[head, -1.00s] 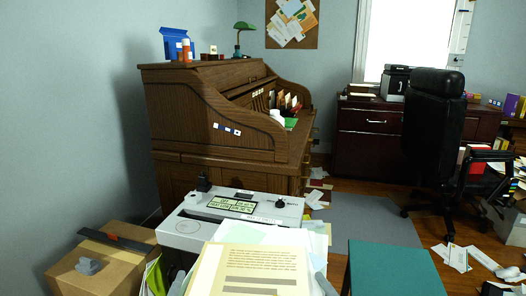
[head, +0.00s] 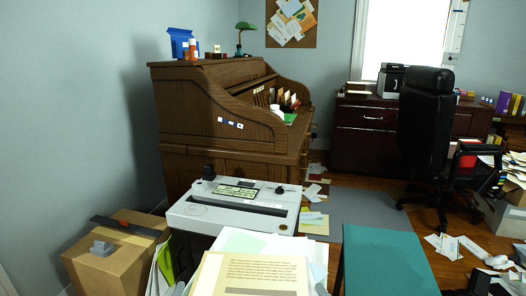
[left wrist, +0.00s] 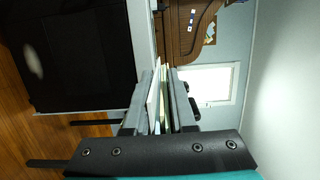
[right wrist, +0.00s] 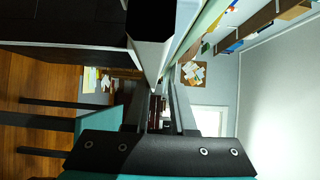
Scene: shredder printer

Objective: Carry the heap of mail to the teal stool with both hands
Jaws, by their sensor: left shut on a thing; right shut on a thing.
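The heap of mail (head: 250,272), cream and pale sheets with a printed page on top, is at the bottom middle of the head view, in front of the shredder. My left gripper (left wrist: 160,92) is shut on one edge of the heap; sheet edges show between its fingers. My right gripper (right wrist: 157,98) is shut on the heap too, with sheet edges running beyond its fingers. In the head view the grippers are mostly hidden at the bottom edge. The teal stool (head: 388,262) stands right of the heap, its flat top bare where it shows.
A white-topped shredder (head: 235,207) stands just beyond the heap. A cardboard box (head: 115,262) is at the left, with folders beside it. A rolltop desk (head: 215,130) stands behind. A black office chair (head: 428,130) and scattered papers (head: 450,245) lie beyond the stool.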

